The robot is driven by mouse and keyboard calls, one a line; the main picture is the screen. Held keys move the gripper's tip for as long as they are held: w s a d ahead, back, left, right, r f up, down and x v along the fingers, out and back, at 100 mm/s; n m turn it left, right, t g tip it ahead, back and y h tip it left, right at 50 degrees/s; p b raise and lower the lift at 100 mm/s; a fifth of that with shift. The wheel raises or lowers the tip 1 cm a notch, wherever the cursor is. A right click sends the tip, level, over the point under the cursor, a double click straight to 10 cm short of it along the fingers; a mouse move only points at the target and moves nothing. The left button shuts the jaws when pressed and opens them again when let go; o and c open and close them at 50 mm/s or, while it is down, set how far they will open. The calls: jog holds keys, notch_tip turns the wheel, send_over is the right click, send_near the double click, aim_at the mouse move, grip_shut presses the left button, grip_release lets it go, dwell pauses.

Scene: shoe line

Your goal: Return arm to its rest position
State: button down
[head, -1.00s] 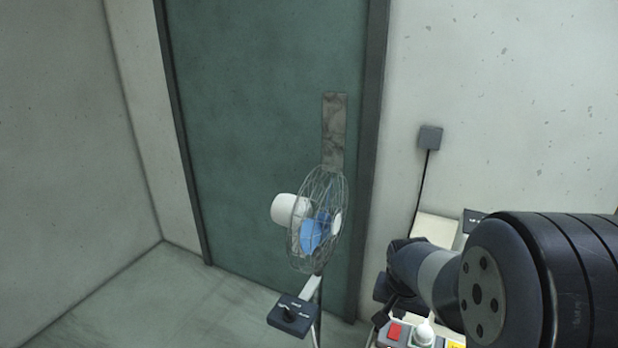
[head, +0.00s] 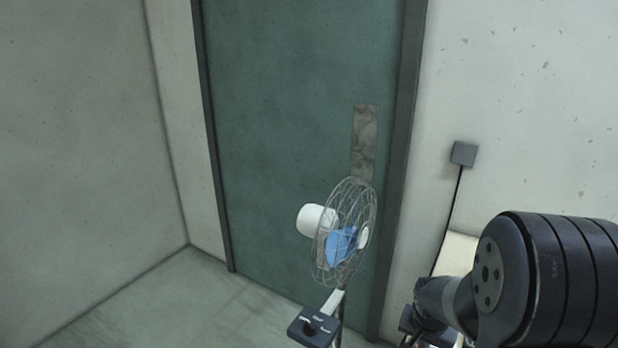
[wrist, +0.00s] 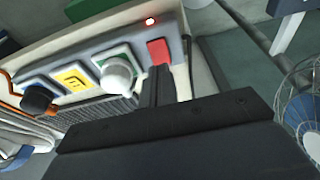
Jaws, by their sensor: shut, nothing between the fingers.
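In the wrist view my gripper (wrist: 159,80) is shut and empty, its dark fingers together in front of the panel. The tips overlap the lower part of a red square (wrist: 158,51) on the control panel (wrist: 190,50); I cannot tell whether they touch it. In the head view my dark arm (head: 560,275) is folded at the lower right, and the gripper itself is not clearly visible there.
The panel also has a white knob on green (wrist: 116,76), a yellow square (wrist: 73,78), a black knob (wrist: 38,99) and a lit red lamp (wrist: 150,21). A standing fan (head: 345,235) is left of my arm, before a green door (head: 290,120). Floor at left is clear.

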jog(key=shift+w+d+r+p, duration=0.15)
jog(key=shift+r+p, duration=0.2)
jog(key=shift+p, duration=0.85)
jog(key=s+a+f+b+v, duration=0.1)
jog(key=s+v, duration=0.1)
jog(key=v, duration=0.7)
jog(key=x, duration=0.3)
jog(key=w+x, duration=0.1)
jog(key=x, duration=0.2)
jog(key=d+p+x, duration=0.1)
jog(key=x, duration=0.2)
jog(key=shift+w+r, duration=0.35)
jog(key=shift+w, duration=0.05)
jog(key=shift+a+f+b, duration=0.1)
jog(key=shift+f+b, duration=0.3)
jog(key=shift+b, duration=0.25)
jog(key=shift+s+b, duration=0.1)
jog(key=shift+b, duration=0.75)
jog(key=v, duration=1.1)
jog(key=s+a+r+n+p, duration=0.2)
jog(key=s+a+n+p, duration=0.1)
jog(key=s, duration=0.7)
jog(key=s+a+r+n+g+y+p, duration=0.1)
jog(key=s+a+n+p, duration=0.2)
jog(key=s, duration=0.7)
jog(key=shift+s+a+r+n+y+p, duration=0.35)
jog(key=shift+a+p, duration=0.75)
jog(key=shift+a, duration=0.5)
